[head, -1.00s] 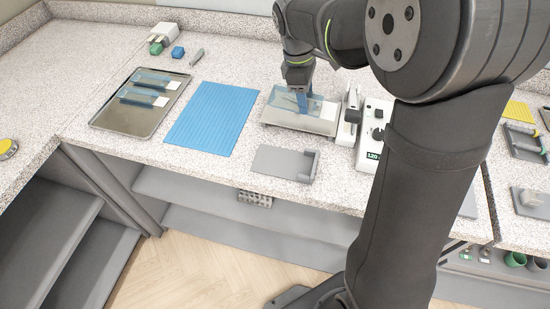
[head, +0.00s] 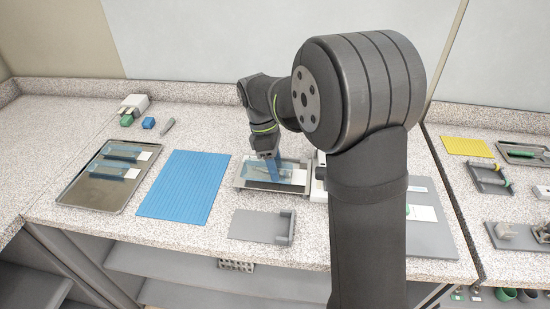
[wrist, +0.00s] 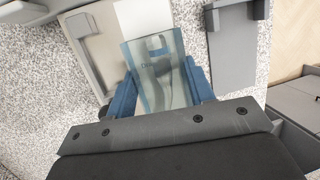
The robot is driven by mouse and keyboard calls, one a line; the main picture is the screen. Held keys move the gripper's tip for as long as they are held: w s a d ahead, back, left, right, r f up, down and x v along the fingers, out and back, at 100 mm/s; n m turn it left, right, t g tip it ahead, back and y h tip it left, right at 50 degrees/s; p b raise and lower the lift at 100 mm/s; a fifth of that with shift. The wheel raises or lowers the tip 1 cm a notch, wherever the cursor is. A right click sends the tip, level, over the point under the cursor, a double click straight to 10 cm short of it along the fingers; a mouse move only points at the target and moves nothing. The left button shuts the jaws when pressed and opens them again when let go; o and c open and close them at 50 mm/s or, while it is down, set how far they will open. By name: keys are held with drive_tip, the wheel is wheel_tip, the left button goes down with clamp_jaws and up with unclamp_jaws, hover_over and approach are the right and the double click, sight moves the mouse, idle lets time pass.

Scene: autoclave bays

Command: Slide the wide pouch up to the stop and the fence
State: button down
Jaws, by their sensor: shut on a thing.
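The wide pouch, clear blue film with a white end (head: 297,176), lies on a shallow grey metal tray or shelf (head: 247,186) in the middle of the counter. My gripper (head: 273,172) reaches down onto the pouch from behind, its blue fingers hiding part of it. In the wrist view the pouch (wrist: 157,65) lies between the two blue fingers of my gripper (wrist: 160,92), which are shut on it. The white sealer (head: 319,178) stands at the tray's right, mostly hidden by my arm. I cannot tell the stop and fence apart, or whether the pouch touches them.
A grey plate with a raised block (head: 262,226) lies in front; it also shows in the wrist view (wrist: 234,50). A bare blue mat (head: 184,185) lies left. Beyond it a metal tray (head: 88,195) holds two blue pouches. A pen-like tool (head: 168,126) lies behind.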

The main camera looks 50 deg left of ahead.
sight(294, 170)
drive_tip(key=shift+f, duration=0.9)
drive_tip(key=shift+w+d, duration=1)
drive_tip(key=shift+w+d, duration=0.8)
drive_tip(key=shift+w, duration=0.05)
idle(0.5)
drive_tip(key=shift+f, duration=0.15)
drive_tip(key=c, duration=0.6)
unclamp_jaws()
drive_tip(key=shift+r, duration=3.55)
